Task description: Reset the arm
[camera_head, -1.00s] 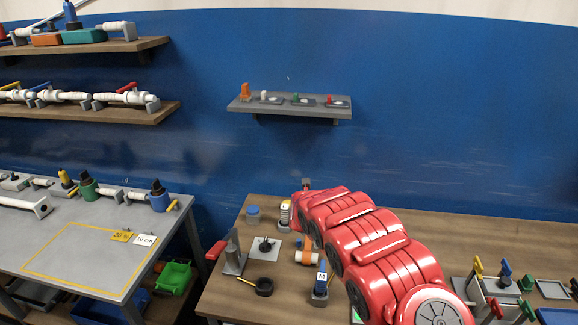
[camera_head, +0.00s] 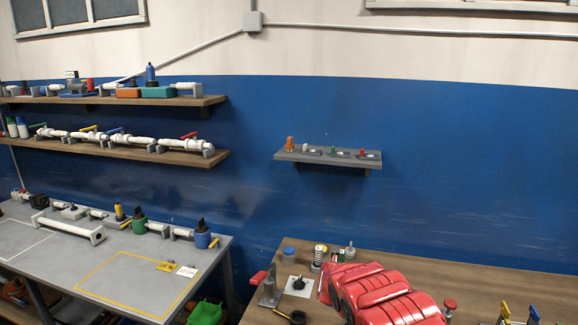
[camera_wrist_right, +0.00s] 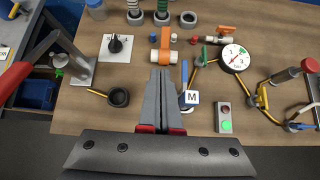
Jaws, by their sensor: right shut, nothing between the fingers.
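My red right arm (camera_head: 385,295) reaches in from the bottom of the head view, over the brown bench (camera_head: 530,288). Its gripper is not clearly visible there. In the right wrist view my right gripper (camera_wrist_right: 164,76) is shut and empty, its grey fingers together above the bench. Just right of the fingers is a blue-handled part with a white "M" block (camera_wrist_right: 191,98). An orange-banded white fitting (camera_wrist_right: 161,48) lies beyond the tips. My left gripper is in neither view.
A grey table (camera_head: 60,262) stands left; a small shelf (camera_head: 328,156) hangs on the wall.

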